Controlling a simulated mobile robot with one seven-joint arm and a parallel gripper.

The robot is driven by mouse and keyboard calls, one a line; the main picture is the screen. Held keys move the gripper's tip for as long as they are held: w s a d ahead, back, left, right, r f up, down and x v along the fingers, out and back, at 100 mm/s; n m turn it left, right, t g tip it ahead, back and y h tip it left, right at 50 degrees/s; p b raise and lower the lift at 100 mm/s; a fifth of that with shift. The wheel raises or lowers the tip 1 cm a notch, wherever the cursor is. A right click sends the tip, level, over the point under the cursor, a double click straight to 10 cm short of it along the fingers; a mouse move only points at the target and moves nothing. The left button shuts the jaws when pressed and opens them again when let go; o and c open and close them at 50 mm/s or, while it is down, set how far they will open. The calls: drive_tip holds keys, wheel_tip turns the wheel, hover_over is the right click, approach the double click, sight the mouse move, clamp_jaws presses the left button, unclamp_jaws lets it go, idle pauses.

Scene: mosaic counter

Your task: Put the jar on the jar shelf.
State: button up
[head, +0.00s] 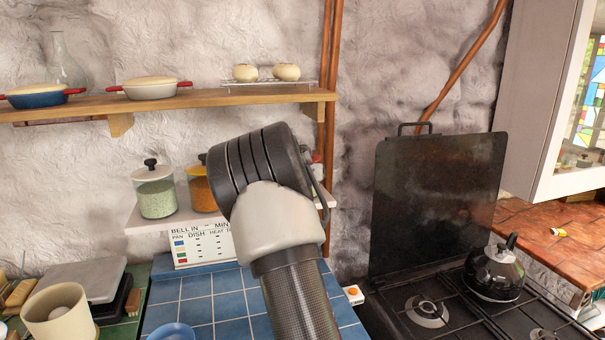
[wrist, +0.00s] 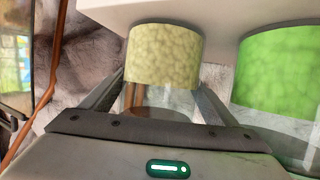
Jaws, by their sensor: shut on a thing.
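My gripper (wrist: 160,88) is shut on a clear jar with pale yellow contents (wrist: 165,55), held between the two fingers in the wrist view. That view looks upside down, with the white jar shelf (wrist: 235,12) along its top. The jar's filled end is at or very near the shelf; I cannot tell if it touches. In the head view my wrist hides the gripper and the held jar. The white jar shelf (head: 150,222) shows below the wooden shelf, with a pale green jar (head: 157,196) and an orange jar (head: 202,195) on it.
A jar with bright green contents (wrist: 277,70) stands close beside the held jar in the wrist view. The wooden shelf (head: 220,97) with pots runs above. A sign (head: 203,245) stands below the jar shelf. A black kettle (head: 495,272) is on the stove at right.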

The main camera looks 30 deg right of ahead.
drive_tip(key=shift+r, duration=0.15)
drive_tip(key=o, duration=1.3)
drive_tip(key=shift+c, duration=0.2)
drive_tip(key=shift+s+a, duration=0.1)
drive_tip(key=shift+a, duration=0.05)
drive_tip(key=s+a+r+n+g+y, duration=0.3)
drive_tip(key=s+a+y, duration=0.6)
drive_tip(key=s+a, duration=2.05)
drive_tip(key=s+a+f+n+g, duration=0.1)
drive_tip(key=s+a+f+n, duration=0.1)
drive_tip(key=s, duration=0.6)
drive_tip(key=s+a+f+n+g, duration=0.1)
drive_tip(key=s+a+f+n, duration=0.1)
drive_tip(key=s, duration=0.6)
drive_tip(key=shift+a+h, duration=0.4)
drive_tip(key=shift+a, duration=0.4)
